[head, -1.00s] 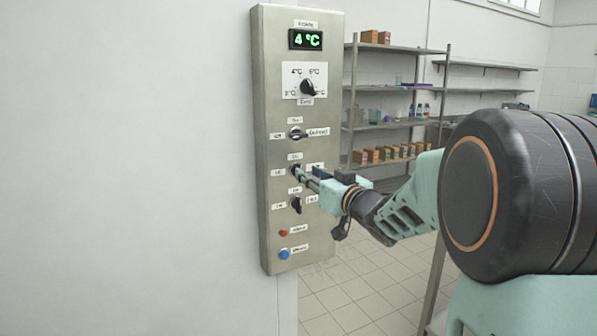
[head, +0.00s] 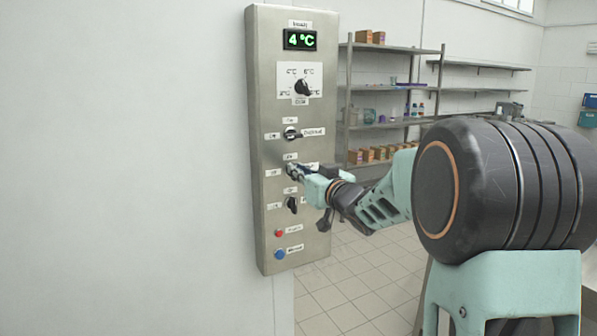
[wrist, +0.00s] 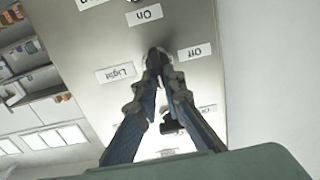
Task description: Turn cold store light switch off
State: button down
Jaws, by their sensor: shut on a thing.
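The light switch (wrist: 158,52) is a small dark knob on a grey metal control panel (head: 262,120). In the wrist view, upside-down labels reading "Light" (wrist: 116,73) and "Off" (wrist: 195,51) flank it. My gripper (head: 291,170) reaches the panel from the right in the head view, at the knob in the middle of the column. In the wrist view, my gripper's fingertips (wrist: 160,60) are closed together on the knob. They cover most of it, so I cannot tell which way it points.
Similar black knobs sit above (head: 291,133) and below (head: 292,205) the switch. Higher up are a temperature dial (head: 303,88) and a green 4 °C display (head: 300,40). Red (head: 279,233) and blue (head: 280,254) buttons sit low. Shelves (head: 385,90) stand behind, to the right.

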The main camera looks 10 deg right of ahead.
jog(key=shift+n+b, duration=0.3)
jog(key=n+b, duration=0.3)
jog(key=n, duration=0.1)
jog(key=n+b, duration=0.4)
jog(key=n, duration=0.1)
jog(key=a+f+n+b, duration=0.1)
jog(key=n+b, duration=0.3)
jog(key=n, duration=0.1)
jog(key=shift+s+f, duration=0.1)
jog(key=shift+s, duration=0.1)
jog(key=shift+n+b, duration=0.95)
jog(key=shift+n, duration=0.65)
jog(key=c, duration=2)
grip_release()
jog(key=shift+c, duration=0.2)
